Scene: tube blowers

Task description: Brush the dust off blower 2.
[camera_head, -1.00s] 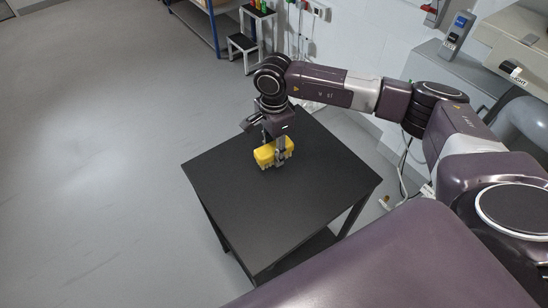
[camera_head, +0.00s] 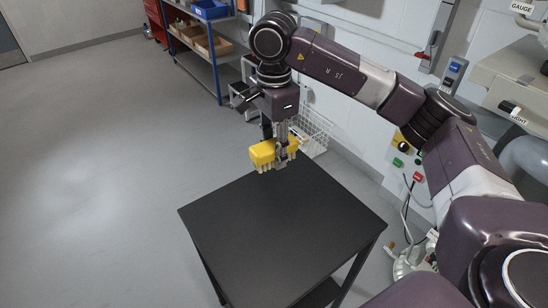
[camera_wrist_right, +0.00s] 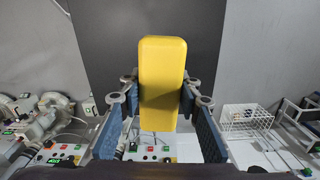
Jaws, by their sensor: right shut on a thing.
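My right gripper (camera_head: 284,160) is shut on a yellow brush (camera_head: 264,153), its pale bristles pointing down. It holds the brush above the far side of the black table (camera_head: 285,235). In the right wrist view the yellow brush (camera_wrist_right: 162,75) stands between the two blue-padded fingers of the right gripper (camera_wrist_right: 162,110). Grey blower-like machines show at the left of that view, one of them (camera_wrist_right: 38,122) beside a panel with a green display. I cannot read which is blower 2. My left gripper is not in view.
A white wire basket (camera_head: 312,130) stands behind the table. Blue shelving (camera_head: 215,50) holds bins at the back. Panels with coloured buttons (camera_head: 405,160) and cables line the wall at right. The table top is bare, and the floor at left is clear.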

